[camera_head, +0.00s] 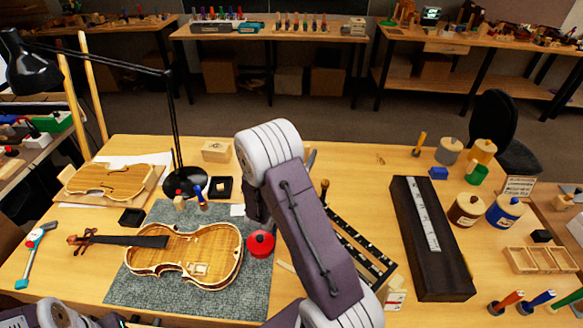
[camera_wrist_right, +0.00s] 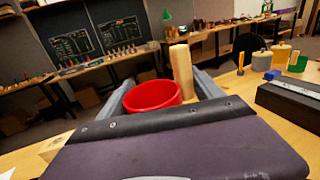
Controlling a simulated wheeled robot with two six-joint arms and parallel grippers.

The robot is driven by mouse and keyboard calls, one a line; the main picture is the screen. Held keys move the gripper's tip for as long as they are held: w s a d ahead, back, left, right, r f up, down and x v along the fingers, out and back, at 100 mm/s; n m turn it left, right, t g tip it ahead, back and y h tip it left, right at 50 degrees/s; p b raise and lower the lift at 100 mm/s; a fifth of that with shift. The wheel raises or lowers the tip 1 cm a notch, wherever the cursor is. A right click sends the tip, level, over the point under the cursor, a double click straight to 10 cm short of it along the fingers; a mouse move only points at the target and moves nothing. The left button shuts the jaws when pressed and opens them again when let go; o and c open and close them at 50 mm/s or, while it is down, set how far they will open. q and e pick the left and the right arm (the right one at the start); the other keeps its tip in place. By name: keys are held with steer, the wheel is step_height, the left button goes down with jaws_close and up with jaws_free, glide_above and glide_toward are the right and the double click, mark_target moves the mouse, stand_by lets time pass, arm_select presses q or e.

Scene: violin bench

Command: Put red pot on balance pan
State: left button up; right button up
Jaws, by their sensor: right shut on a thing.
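A red open-topped pot (camera_wrist_right: 152,95) sits between the two grey fingers of my right gripper (camera_wrist_right: 162,88) in the right wrist view. The gripper is shut on it, and the pot looks roughly upright. In the head view my right arm hides the pot and most of the gripper; one grey fingertip shows past the arm. A pale wooden upright (camera_wrist_right: 182,72) stands just beyond the pot, beside the right finger. I see no balance pan clearly in either view. My left gripper is not in view; only a bit of the left arm shows at lower left.
A flat round red piece with a dark centre (camera_head: 261,244) lies at the grey mat's (camera_head: 190,290) right edge. A violin (camera_head: 190,255) lies on the mat, with a black lamp (camera_head: 185,182) behind. A long dark block (camera_head: 428,240) and several jars stand at right.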

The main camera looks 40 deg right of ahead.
steer(key=shift+a+f, duration=0.3)
steer(key=shift+a, duration=0.35)
steer(key=shift+s+a+f, duration=0.1)
steer(key=shift+s+a, duration=0.05)
steer(key=shift+s, duration=0.05)
steer(key=f, duration=0.4)
steer(key=shift+w+f, duration=0.1)
steer(key=shift+w, duration=0.1)
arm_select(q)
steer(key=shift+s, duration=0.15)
arm_select(e)
steer(key=shift+s, duration=0.1)
steer(key=o, duration=1.5)
